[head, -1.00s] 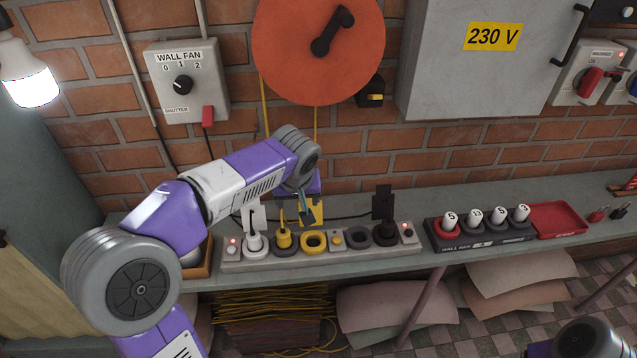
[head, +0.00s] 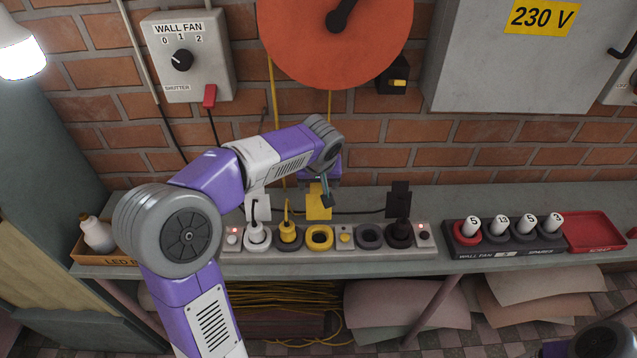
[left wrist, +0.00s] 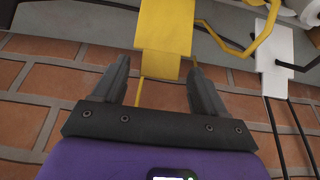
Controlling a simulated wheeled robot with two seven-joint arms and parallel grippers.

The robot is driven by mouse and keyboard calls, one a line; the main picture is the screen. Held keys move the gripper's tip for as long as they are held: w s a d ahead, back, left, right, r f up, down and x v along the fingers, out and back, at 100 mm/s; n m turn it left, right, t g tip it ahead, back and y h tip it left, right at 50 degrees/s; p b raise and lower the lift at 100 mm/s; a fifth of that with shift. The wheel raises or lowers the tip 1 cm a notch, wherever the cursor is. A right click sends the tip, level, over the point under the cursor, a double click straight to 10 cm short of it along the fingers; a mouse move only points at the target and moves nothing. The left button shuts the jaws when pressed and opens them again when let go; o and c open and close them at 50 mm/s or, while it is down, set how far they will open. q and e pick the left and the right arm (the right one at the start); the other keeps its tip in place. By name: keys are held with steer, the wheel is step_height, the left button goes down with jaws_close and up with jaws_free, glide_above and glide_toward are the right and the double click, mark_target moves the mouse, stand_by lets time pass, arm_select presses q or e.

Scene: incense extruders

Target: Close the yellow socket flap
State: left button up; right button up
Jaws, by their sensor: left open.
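The yellow socket flap (head: 316,208) stands raised behind the yellow-ringed socket (head: 319,238) on the pale power strip (head: 290,269). My left gripper (head: 326,198) is at the flap's upper part, and a dark finger covers some of its right side. In the left wrist view the flap (left wrist: 165,22) lies ahead, between and just beyond the fingertips of my open left gripper (left wrist: 160,72). I cannot tell whether a finger touches it. My right gripper is not in view.
A yellow plug (head: 287,232) and a white plug (head: 257,236) sit left of the yellow socket. A white flap (head: 258,206) and a black flap (head: 398,198) stand raised. A holder with numbered white cylinders (head: 501,232) is to the right, by a red tray (head: 598,230).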

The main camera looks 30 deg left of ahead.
arm_select(q)
jaws_close()
stand_by(0.4)
